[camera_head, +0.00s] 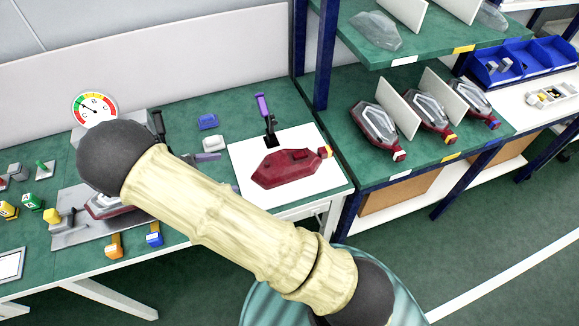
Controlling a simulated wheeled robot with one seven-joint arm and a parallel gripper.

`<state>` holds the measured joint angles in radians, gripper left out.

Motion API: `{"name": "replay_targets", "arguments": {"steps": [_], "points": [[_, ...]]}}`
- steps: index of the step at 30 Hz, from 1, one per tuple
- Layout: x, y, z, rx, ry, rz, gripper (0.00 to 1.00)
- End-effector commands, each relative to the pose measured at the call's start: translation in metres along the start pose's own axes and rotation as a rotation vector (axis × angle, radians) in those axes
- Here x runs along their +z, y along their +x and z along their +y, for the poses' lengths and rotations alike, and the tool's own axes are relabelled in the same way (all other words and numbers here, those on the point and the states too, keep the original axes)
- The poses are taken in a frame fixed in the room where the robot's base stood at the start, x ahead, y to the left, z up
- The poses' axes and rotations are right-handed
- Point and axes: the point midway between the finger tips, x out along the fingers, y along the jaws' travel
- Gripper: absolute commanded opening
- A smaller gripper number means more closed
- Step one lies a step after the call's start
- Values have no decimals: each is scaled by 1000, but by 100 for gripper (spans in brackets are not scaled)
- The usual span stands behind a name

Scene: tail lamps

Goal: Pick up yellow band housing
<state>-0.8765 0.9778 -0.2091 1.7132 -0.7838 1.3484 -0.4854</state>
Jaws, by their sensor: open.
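A dark red housing (290,168) with a yellow band at its right tip lies on a white sheet (253,195) on the green worktable, in the head view. On the lower shelf to the right, the middle lamp unit (429,109), with a clear lens, also has a yellow band at its front end. My pale, ribbed arm link crosses the picture from the lower right to the upper left, ending in a dark round joint. My gripper is not in view. The arm link passes left of and below the housing on the sheet and hides part of the table.
Another red unit (103,206) sits on a grey plate, partly behind my arm. Lamps with other bands flank the middle one, with white dividers (398,113). Blue bins (508,62) stand at the right.

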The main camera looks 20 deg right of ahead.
Motion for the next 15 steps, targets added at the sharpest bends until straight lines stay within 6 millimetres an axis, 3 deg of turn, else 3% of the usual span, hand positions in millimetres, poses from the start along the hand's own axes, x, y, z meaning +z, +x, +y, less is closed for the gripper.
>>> {"name": "replay_targets", "arguments": {"steps": [8, 15], "points": [[1, 11, -1, -5, 1, 1, 100], [1, 51, -2, -8, 1, 1, 100]]}}
